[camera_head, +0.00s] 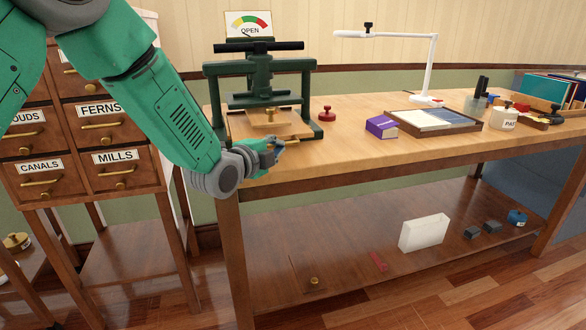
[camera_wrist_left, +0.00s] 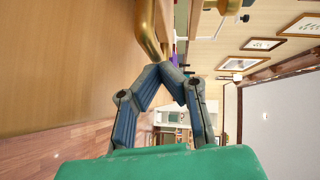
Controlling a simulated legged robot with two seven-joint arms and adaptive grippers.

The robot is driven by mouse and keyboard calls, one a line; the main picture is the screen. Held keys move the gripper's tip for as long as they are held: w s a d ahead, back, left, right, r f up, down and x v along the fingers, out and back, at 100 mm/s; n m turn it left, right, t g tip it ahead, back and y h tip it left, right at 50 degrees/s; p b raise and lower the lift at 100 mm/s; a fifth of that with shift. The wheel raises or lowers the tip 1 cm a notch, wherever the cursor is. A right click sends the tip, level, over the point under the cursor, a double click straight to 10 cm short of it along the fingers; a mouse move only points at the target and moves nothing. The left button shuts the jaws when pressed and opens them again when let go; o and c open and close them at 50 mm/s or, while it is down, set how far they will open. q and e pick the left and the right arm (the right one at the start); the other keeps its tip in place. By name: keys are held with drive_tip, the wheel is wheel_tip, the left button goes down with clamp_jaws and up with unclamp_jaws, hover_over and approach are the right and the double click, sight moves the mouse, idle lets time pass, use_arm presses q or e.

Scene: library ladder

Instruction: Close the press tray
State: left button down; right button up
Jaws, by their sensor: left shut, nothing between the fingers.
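The dark green press (camera_head: 262,75) stands at the left end of the wooden table. Its light wooden tray (camera_head: 290,128) juts out of the front, and the dial sign (camera_head: 248,24) above reads OPEN. A brass handle (camera_head: 291,142) is on the tray's front. My left gripper (camera_head: 272,150) is at the tray front beside the handle, partly hiding it. In the left wrist view its blue-grey fingertips (camera_wrist_left: 165,70) meet with nothing between them, close to the curved brass handle (camera_wrist_left: 149,28). I cannot tell whether they touch it. My right gripper is not in view.
A red knob (camera_head: 327,114) and a purple box (camera_head: 381,127) sit right of the press. A framed tray (camera_head: 480,122) and white lamp (camera_head: 431,65) are farther right. A labelled drawer cabinet (camera_head: 90,140) stands left of the table. Tabletop around the red knob is clear.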

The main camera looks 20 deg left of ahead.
sight(277, 137)
use_arm(q)
drive_tip(key=w+a, duration=0.2)
drive_tip(key=w, duration=0.1)
drive_tip(key=shift+a, duration=0.15)
drive_tip(key=shift+w+a, duration=0.15)
drive_tip(key=shift+w, duration=0.05)
drive_tip(key=shift+w+r, duration=0.15)
